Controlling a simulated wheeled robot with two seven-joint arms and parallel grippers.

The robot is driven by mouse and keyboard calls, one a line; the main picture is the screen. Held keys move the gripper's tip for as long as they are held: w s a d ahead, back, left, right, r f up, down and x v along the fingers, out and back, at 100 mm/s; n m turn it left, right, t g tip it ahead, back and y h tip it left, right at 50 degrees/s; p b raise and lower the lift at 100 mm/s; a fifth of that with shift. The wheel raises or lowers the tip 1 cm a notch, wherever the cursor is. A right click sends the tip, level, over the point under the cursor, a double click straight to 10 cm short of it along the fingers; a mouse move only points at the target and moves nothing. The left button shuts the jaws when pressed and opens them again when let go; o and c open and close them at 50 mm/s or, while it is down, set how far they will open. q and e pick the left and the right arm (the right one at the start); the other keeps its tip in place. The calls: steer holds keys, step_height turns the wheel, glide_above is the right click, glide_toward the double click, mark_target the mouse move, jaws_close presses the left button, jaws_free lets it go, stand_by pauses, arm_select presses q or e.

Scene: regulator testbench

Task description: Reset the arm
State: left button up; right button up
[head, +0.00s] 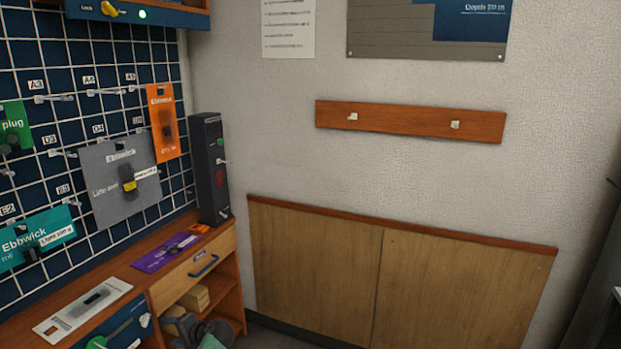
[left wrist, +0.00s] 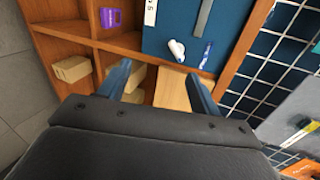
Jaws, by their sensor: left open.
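My left gripper (left wrist: 158,70) shows in the left wrist view with its two blue fingers apart and nothing between them. It faces the wooden shelf unit (left wrist: 84,42), with pale wooden blocks (left wrist: 173,90) beyond the fingers. In the head view a dark grey shape (head: 204,331) is low in front of the shelf opening, cut by the bottom edge; it seems to be part of my left arm or gripper. My right gripper is in neither view.
A wire grid with hanging packets, such as the grey one (head: 120,180) and the orange one (head: 163,122), stands at left. A dark upright box (head: 211,170) and a purple card (head: 165,252) are on the wooden bench (head: 128,268). The wall at right has a peg rail (head: 410,121).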

arm_select(q)
steer(key=s+d+r+n+t+h+p, duration=0.1)
steer(key=s+d+r+n+h, duration=0.15)
steer(key=d, duration=0.35)
steer(key=s+d+r+n+t+h, duration=0.1)
steer(key=s+d+r+h, duration=0.2)
steer(key=d+r+h, duration=0.15)
steer(key=s+d+r+h+p, duration=0.2)
steer(key=s+d+h, duration=0.3)
steer(key=s+d, duration=0.8)
steer(key=s+d+f+g+h+p, duration=0.1)
steer(key=s+d+f+g+p, duration=0.1)
steer(key=s, duration=1.4)
steer(key=s+d+f+g+h+p, duration=0.1)
steer(key=s+d+f+g+p, duration=0.1)
steer(key=s, duration=1.4)
steer(key=shift+d+f+m+g+h+p, duration=0.35)
steer(key=shift+d+f+g+h+p, duration=0.15)
steer(key=shift+p, duration=0.2)
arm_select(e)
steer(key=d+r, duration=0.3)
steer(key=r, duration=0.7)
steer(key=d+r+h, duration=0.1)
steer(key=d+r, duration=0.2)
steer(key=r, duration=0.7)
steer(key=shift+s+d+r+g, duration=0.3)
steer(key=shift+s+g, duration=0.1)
arm_select(q)
steer(key=shift+w, duration=0.1)
steer(key=shift+c, duration=0.4)
